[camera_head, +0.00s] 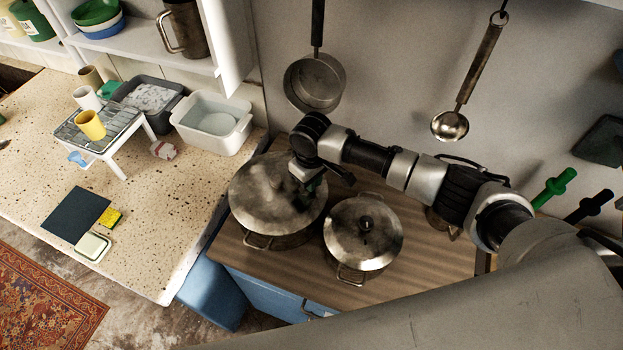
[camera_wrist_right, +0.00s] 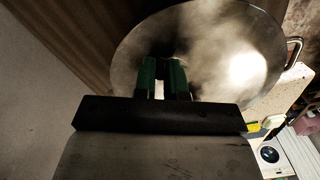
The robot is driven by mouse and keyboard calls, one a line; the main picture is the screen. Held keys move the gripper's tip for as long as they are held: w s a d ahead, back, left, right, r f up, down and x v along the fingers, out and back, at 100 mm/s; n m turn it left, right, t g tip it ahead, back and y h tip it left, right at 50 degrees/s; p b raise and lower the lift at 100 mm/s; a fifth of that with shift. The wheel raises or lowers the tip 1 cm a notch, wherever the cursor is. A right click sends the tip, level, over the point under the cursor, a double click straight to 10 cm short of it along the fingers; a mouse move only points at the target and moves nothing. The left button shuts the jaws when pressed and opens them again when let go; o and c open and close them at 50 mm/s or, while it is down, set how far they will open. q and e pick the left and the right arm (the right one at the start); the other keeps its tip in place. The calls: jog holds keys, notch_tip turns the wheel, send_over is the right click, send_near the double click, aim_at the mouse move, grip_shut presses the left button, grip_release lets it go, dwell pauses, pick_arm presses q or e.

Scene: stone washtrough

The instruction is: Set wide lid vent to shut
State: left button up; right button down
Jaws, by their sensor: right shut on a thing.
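The wide lid (camera_head: 255,190) is a round, stained metal lid on the larger pot at the left of the wooden counter. It also fills the upper part of the right wrist view (camera_wrist_right: 210,50). My right gripper (camera_head: 308,184) reaches down over the lid's right part. In the right wrist view its two green fingers (camera_wrist_right: 163,65) point at the lid and are close together, shut on the vent. The fingers and their shadow hide the vent itself, so its setting cannot be read. My left gripper is not in view.
A smaller lidded pot (camera_head: 363,235) with a dark knob stands close on the right, below my right arm. A pan (camera_head: 314,82) and a ladle (camera_head: 450,125) hang on the wall behind. A white basin (camera_head: 211,122) stands on the speckled counter (camera_head: 170,215) at left.

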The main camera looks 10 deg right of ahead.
jog(key=n, duration=0.2)
jog(key=shift+w+a+r+n, duration=0.1)
jog(key=shift+w+a+n, duration=0.05)
jog(key=shift+w+n, duration=0.2)
jog(key=n, duration=0.2)
jog(key=shift+w+a+n+p, duration=0.15)
jog(key=shift+w+n+p, duration=0.1)
jog(key=shift+n+p, duration=0.1)
jog(key=n, duration=0.4)
jog(key=a+n, duration=0.1)
jog(key=n, duration=0.1)
jog(key=shift+w, duration=0.4)
jog(key=c, duration=1.2)
grip_release()
